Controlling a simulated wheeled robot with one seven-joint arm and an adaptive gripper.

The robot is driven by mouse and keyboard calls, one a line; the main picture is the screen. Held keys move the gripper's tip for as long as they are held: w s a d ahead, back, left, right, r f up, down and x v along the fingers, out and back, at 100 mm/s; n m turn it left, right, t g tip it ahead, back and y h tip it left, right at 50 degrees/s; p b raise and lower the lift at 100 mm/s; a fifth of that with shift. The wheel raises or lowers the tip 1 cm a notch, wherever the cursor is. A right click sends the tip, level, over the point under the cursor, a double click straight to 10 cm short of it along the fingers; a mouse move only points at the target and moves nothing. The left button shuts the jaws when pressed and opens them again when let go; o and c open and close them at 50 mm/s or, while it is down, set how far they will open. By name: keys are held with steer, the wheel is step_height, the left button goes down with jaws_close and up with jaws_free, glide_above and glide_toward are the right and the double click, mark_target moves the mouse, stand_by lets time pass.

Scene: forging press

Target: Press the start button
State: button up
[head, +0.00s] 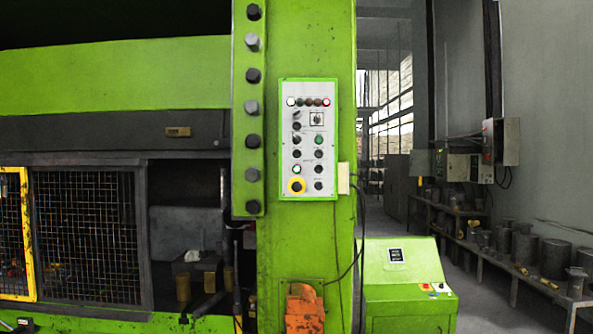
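A pale grey control panel (308,140) with a bright green edge is mounted on the green press column (290,235). It carries rows of small round knobs, buttons and lamps. One green button (319,140) sits at the right of its middle. The labels are too small to read, so I cannot tell which one is the start button. My gripper is not in view.
A low green console (405,285) with small buttons on its sloped top stands right of the column. An orange part (305,308) sits at the column's foot. A mesh guard (85,235) is at left. A bench (480,250) with metal parts lines the right wall.

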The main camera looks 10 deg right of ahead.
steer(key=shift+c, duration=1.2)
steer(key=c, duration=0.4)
